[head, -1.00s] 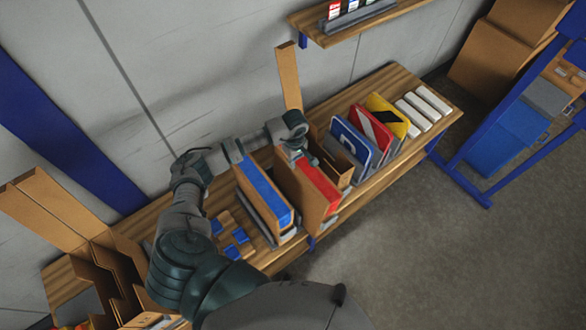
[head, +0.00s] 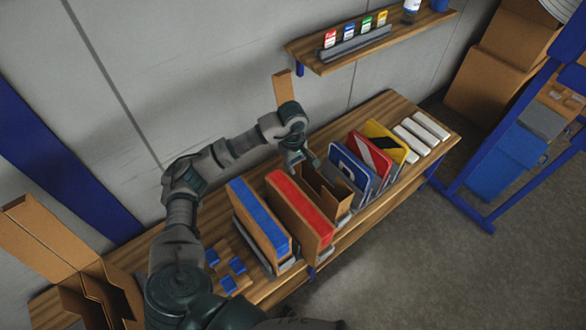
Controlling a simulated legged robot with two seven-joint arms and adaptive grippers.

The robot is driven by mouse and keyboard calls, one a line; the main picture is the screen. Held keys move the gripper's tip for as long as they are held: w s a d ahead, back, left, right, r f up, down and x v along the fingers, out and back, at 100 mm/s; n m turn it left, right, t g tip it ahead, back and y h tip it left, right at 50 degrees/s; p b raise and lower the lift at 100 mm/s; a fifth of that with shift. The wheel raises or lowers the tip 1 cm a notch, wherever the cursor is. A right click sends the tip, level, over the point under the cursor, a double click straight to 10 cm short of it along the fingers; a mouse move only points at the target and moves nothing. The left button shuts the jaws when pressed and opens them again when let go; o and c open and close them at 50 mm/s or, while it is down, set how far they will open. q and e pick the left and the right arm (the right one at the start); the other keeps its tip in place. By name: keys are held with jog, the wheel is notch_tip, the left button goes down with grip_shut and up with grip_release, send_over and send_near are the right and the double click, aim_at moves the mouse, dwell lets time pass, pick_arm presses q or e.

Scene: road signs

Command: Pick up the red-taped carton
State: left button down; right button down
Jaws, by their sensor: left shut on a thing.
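The red-taped carton (head: 301,208) stands upright on the wooden bench, a long brown box with a red strip along its top. Its whole strip is in sight, clear of my gripper. My left gripper (head: 303,162) is just beyond and to the right of its far end, at the far rim of an open brown carton (head: 338,205). The jaws are shut on that open carton's far edge, as best I can see; the fingertips are partly hidden. My right gripper is out of view.
A blue-taped carton (head: 259,219) stands close on the left. Road signs (head: 352,168) and white bars (head: 421,130) are to the right. A tall cardboard flap (head: 284,87) rises behind my gripper. A wall shelf (head: 372,45) hangs above the bench (head: 390,101).

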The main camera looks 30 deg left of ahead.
pick_arm(q)
jog(key=c, duration=0.8)
grip_release()
jog(key=shift+d, duration=0.3)
jog(key=o, duration=0.4)
jog(key=shift+a+r, duration=0.1)
jog(key=shift+a, duration=0.05)
